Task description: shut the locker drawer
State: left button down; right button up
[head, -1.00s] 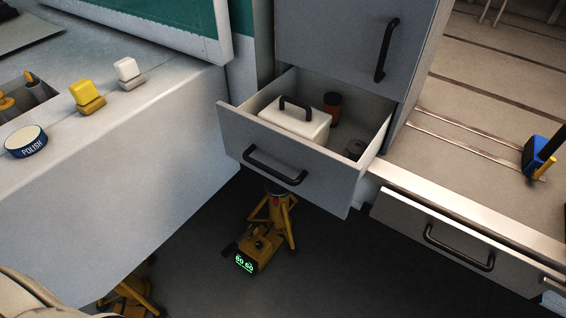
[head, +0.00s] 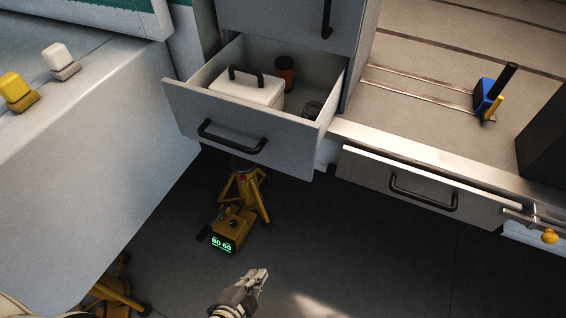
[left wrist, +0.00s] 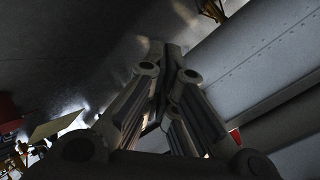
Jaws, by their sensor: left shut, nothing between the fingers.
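The locker drawer (head: 225,117) is pulled out of the grey locker (head: 290,22) in the head view. Its front carries a dark bar handle (head: 232,138). Inside it are a white box with a dark handle (head: 246,92), an orange-brown jar (head: 284,72) and a small dark round item (head: 312,109). My left gripper (head: 262,274) is at the bottom middle of the head view, below and apart from the drawer. It is shut and empty, and its closed fingers also show in the left wrist view (left wrist: 172,62). My right gripper is not seen.
A grey bench with a yellow block (head: 14,88) and a white block (head: 56,56) is at left. A yellow jack (head: 242,200) with a green display stands on the floor under the drawer. At right, a workbench has a lower drawer (head: 420,187) and a blue tool holder (head: 487,95).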

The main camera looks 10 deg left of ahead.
pick_arm(q)
notch_tip(320, 180, up, 15)
jog(key=w+d+m+t+h, duration=0.1)
jog(key=w+d+m+t, duration=0.1)
jog(key=m+t, duration=0.15)
jog(key=m+t+h, duration=0.1)
jog(key=m+t, duration=0.2)
send_near(288, 154)
jog(key=x, duration=0.5)
jog(key=shift+w+d+r, duration=0.1)
jog(key=shift+w, duration=0.05)
jog(key=shift+x, duration=1)
